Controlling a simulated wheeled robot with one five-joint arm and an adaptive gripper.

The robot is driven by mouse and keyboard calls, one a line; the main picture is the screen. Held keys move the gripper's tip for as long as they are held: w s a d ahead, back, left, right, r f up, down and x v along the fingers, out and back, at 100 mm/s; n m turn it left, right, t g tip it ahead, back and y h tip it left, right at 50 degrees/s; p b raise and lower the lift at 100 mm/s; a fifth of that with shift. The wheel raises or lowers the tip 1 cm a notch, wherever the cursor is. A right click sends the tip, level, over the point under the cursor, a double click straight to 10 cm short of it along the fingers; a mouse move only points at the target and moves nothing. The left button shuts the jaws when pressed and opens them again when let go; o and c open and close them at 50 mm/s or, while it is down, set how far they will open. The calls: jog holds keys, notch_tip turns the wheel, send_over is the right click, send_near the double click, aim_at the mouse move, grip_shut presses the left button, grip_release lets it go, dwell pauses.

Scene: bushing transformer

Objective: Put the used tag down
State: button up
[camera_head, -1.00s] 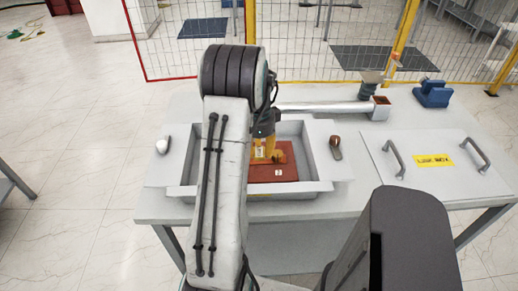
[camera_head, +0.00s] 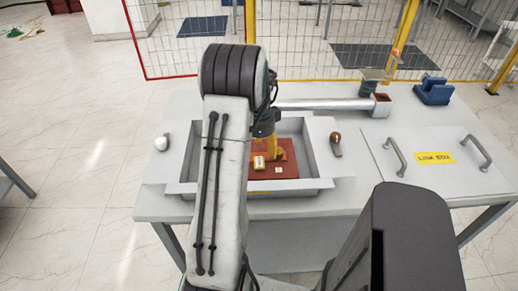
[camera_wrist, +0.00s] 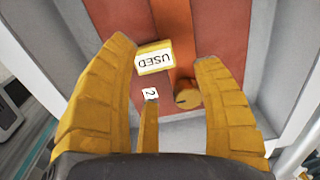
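The used tag (camera_wrist: 154,57) is a small yellow block with a white face reading "USED", upside down in the wrist view. In the head view the used tag (camera_head: 259,162) sits on or just above the red-brown plate (camera_head: 285,176) in the grey tray (camera_head: 320,172). My gripper (camera_wrist: 165,70) has yellow fingers spread apart, with visible gaps between them and the tag. In the head view my gripper (camera_head: 267,148) is over the tray, partly hidden by my arm. A small white label "2" (camera_wrist: 150,94) lies on the plate.
A metal tube (camera_head: 325,104) lies behind the tray. A brown-topped handle (camera_head: 335,145) is at the tray's right, a white knob (camera_head: 162,143) at its left. A lidded box with two handles (camera_head: 425,178) and a blue block (camera_head: 433,92) are further right.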

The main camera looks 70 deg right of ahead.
aim_at(258, 161)
jog(key=shift+r, duration=0.1)
jog(key=shift+r+p, duration=0.55)
jog(key=shift+r, duration=0.05)
notch_tip(258, 161, up, 12)
jog(key=shift+a, duration=0.15)
